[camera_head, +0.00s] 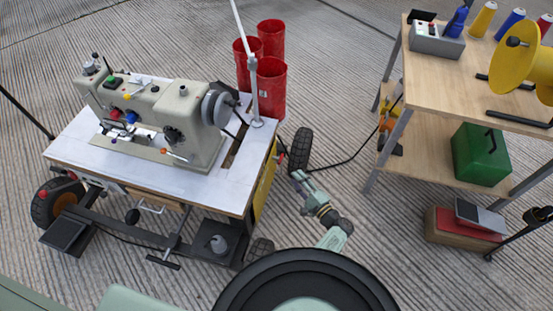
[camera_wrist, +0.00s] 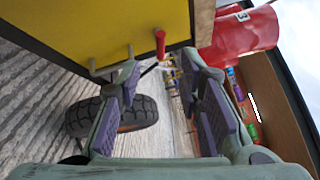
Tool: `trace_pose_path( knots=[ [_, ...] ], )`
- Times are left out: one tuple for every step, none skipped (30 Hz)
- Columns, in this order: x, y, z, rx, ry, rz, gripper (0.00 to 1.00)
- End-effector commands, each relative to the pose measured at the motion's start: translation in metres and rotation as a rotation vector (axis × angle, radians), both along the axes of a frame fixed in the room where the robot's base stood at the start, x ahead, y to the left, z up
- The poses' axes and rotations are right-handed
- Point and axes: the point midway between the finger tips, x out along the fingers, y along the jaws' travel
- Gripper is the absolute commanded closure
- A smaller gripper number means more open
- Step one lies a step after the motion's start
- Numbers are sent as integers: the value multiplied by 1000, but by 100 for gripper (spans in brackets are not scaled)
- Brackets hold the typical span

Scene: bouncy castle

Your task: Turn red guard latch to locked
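The red guard latch (camera_wrist: 160,43) is a small red handle at the edge of the yellow guard panel (camera_wrist: 90,25) in the wrist view. A light metal bar handle sits on the panel to its left. My gripper (camera_wrist: 160,66) is open, with one finger on each side of the view and nothing between the pads. The red latch shows just beyond the fingertips, roughly in line with the gap; I cannot tell whether they touch. In the head view my gripper (camera_head: 298,176) is low beside the right end of the sewing table, by the yellow panel (camera_head: 264,188).
The white sewing table (camera_head: 75,140) carries a sewing machine (camera_head: 180,110). A black wheel (camera_head: 301,149) stands just behind my gripper. Red bins (camera_head: 271,85) are at the table's back corner.

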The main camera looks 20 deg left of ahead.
Motion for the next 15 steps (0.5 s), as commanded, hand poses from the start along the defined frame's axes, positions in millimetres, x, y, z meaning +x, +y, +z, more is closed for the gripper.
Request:
trace_pose_path(
  knots=[
    [5, 7, 0, 2, -2, 3, 67],
    [9, 11, 0, 2, -3, 4, 67],
    [13, 17, 0, 2, -2, 4, 67],
    [17, 22, 0, 3, -2, 4, 67],
    [21, 26, 0, 3, -2, 5, 67],
    [25, 33, 0, 4, -2, 5, 67],
    [29, 38, 0, 3, -2, 5, 67],
    [33, 42, -1, 2, -2, 5, 67],
    [38, 48, 0, 3, -3, 6, 67],
    [41, 52, -1, 4, -2, 5, 67],
    [44, 56, -1, 3, -1, 5, 67],
    [48, 61, 0, 2, -2, 5, 67],
    [50, 64, -1, 3, -2, 5, 67],
    [52, 67, -1, 2, -2, 4, 67],
    [55, 70, -1, 2, -2, 4, 67]
  ],
)
